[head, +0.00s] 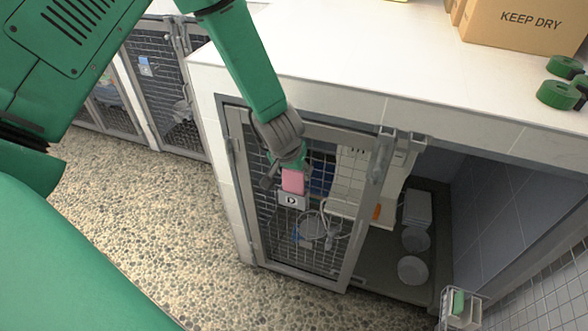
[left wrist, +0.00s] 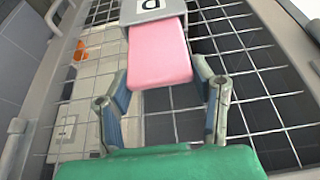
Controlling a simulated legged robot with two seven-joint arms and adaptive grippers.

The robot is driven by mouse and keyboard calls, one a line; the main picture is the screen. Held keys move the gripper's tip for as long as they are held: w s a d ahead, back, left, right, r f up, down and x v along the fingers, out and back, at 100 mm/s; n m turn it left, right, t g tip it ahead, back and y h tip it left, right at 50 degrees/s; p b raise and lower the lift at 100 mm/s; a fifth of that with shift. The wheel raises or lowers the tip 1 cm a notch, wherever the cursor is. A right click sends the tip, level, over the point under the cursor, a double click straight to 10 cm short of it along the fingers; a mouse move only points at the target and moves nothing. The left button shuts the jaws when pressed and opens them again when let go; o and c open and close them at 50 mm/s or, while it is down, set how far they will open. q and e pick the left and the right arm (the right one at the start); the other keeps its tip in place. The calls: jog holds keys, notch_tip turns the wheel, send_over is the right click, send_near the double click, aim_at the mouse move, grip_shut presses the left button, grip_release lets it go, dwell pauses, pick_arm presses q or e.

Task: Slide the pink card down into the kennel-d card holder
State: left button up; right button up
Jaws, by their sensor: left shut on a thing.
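The kennel-d card holder (head: 291,201) is a small grey holder marked D on the mesh door. It also shows upside down at the top of the left wrist view (left wrist: 153,8). The pink card (head: 292,181) is upright just above the D label, and its lower end meets the holder. I cannot tell how much of it is inside. In the left wrist view, my left gripper (left wrist: 162,70) is shut on the side edges of the pink card (left wrist: 160,52). In the head view, my left gripper (head: 287,168) is above the holder. My right gripper is not in view.
The mesh door (head: 318,262) stands in front of a kennel with bowls (head: 412,270) inside. A white counter (head: 350,50) above carries a cardboard box (head: 528,25) and green rolls (head: 556,95). Other kennel doors (head: 160,85) stand left. The pebbled floor (head: 150,220) is clear.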

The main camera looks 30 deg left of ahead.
pick_arm(q)
jog(key=shift+f+b, duration=0.9)
jog(key=shift+f, duration=0.65)
jog(key=o, duration=1.3)
jog(key=shift+o, duration=0.2)
jog(key=shift+r, duration=0.15)
jog(key=v, duration=1.1)
jog(key=shift+s+r, duration=0.2)
jog(key=shift+r, duration=0.15)
